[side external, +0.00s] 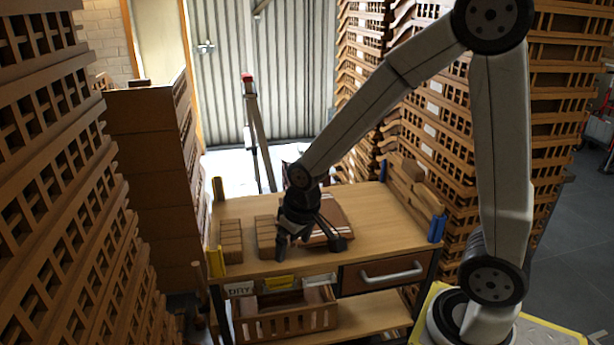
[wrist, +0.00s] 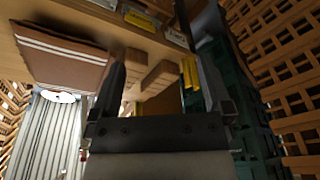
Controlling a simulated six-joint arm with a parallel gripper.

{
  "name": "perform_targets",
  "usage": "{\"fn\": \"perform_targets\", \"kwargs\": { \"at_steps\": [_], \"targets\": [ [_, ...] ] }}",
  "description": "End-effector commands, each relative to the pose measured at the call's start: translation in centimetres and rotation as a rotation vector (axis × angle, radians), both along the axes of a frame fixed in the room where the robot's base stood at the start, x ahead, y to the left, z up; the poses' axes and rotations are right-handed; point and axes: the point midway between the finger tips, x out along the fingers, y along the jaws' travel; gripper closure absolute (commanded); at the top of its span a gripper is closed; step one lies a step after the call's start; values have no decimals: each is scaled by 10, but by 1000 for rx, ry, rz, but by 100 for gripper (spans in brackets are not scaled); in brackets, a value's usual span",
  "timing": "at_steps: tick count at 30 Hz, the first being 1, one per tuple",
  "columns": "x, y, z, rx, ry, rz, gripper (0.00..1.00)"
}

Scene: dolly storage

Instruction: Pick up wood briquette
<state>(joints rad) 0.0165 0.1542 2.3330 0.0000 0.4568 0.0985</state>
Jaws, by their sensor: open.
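Two rows of brown wood briquettes lie on the left part of the workbench top in the side view, one row (side external: 231,240) near the left edge and another row (side external: 265,236) just left of my gripper. My gripper (side external: 312,246) points down over the bench with its fingers spread and nothing visible between them. Its left finger is close to the second row; I cannot tell if it touches. In the wrist view, my gripper (wrist: 160,72) shows two dark fingers apart, with briquettes (wrist: 158,77) seen beyond, between them.
A brown striped flat item (side external: 335,217) lies on the bench (side external: 365,205) right behind my gripper. Yellow and blue corner posts (side external: 437,229) edge the bench. A drawer (side external: 385,274) and a crate (side external: 298,314) are below. Tall stacks of wooden crates (side external: 50,150) flank both sides.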

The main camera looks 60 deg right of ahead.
Motion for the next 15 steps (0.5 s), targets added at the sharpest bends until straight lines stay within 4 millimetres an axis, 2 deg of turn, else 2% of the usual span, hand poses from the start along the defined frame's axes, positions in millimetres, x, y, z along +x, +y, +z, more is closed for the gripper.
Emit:
{"fn": "perform_targets", "kwargs": {
  "at_steps": [3,15],
  "targets": [
    [32,-4,0,10,17,-58,0],
    [125,-20,-7,38,75,-257,0]
  ]
}}
